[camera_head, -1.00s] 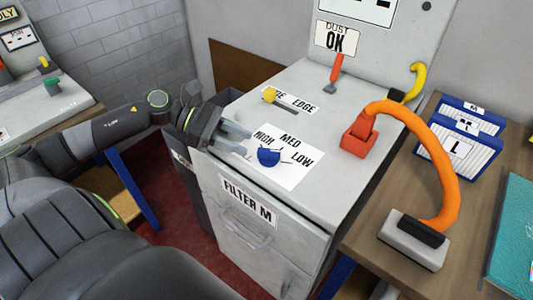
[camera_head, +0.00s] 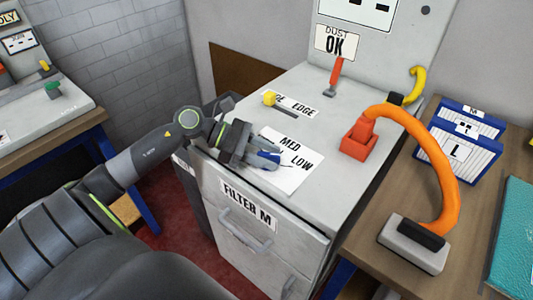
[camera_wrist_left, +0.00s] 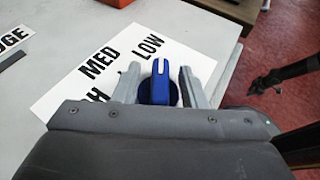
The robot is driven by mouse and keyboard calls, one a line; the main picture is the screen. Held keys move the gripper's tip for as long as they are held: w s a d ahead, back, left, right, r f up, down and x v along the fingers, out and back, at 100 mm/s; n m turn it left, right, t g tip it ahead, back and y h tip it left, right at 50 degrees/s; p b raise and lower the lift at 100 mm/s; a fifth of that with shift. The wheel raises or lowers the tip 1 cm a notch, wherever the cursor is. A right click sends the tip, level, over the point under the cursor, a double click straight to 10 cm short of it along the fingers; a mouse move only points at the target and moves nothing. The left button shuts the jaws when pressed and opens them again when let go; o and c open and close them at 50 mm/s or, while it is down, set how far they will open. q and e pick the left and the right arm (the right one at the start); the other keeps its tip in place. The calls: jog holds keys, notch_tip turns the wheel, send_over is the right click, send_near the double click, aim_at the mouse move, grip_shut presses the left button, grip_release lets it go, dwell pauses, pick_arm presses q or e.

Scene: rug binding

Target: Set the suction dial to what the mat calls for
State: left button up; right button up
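The blue suction dial (camera_head: 268,157) sits on the grey cabinet top, on a white label (camera_head: 300,178) reading HIGH, MED and LOW. In the left wrist view the dial's raised blue grip (camera_wrist_left: 160,80) points up toward LOW. My left gripper (camera_head: 268,160) is at the dial and partly hides it and the word HIGH. In the left wrist view my left gripper's fingers (camera_wrist_left: 158,88) stand on either side of the dial, with gaps beside the narrow grip, so it is open. I see no mat that I can name for certain.
A yellow-knobbed slider (camera_head: 269,98) and a red-handled lever (camera_head: 336,75) stand behind the dial. A red block (camera_head: 358,141) with an orange hose (camera_head: 442,140) is to the right. A teal item (camera_head: 513,240) lies at the right edge.

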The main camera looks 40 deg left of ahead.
pick_arm(q)
grip_shut()
